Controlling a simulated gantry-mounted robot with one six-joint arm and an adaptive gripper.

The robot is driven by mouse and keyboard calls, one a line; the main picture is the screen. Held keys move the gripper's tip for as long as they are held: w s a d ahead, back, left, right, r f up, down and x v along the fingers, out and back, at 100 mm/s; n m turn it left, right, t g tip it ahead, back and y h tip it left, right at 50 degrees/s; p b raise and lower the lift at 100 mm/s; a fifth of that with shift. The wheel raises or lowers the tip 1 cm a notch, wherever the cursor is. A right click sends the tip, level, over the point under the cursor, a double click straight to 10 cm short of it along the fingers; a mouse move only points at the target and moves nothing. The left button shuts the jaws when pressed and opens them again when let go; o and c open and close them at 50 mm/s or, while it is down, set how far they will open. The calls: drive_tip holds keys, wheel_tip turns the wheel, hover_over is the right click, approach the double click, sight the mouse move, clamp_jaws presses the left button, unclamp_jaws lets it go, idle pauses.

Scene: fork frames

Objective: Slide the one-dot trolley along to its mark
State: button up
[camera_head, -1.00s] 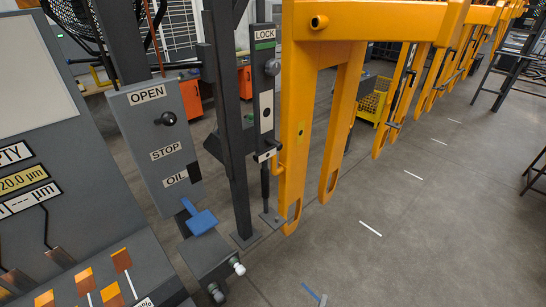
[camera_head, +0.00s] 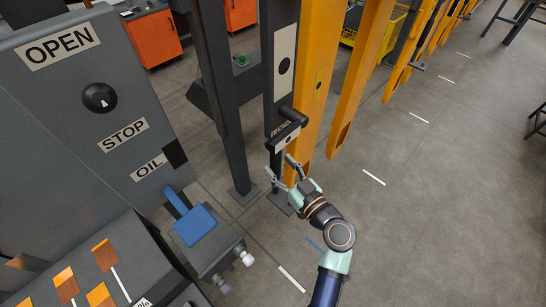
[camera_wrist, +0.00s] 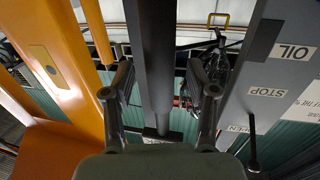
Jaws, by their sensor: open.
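The nearest orange fork frame (camera_head: 315,110) hangs just right of a dark post. It bears a small yellow plate with one dark dot (camera_head: 319,85), also visible in the wrist view (camera_wrist: 45,65). My gripper (camera_head: 281,168) is open and empty at the frame's left side, below a label plate on the dark post. In the wrist view, a dark post (camera_wrist: 155,60) shows between the open fingers (camera_wrist: 160,90), and an orange bar (camera_wrist: 97,30) lies left of the left finger. Contact cannot be told.
A grey panel (camera_head: 60,110) marked OPEN, STOP and OIL stands left, with a blue plate (camera_head: 195,225) below it. More orange frames (camera_head: 405,75) line up behind.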

drive_tip(key=shift+x, duration=1.35)
clamp_jaws()
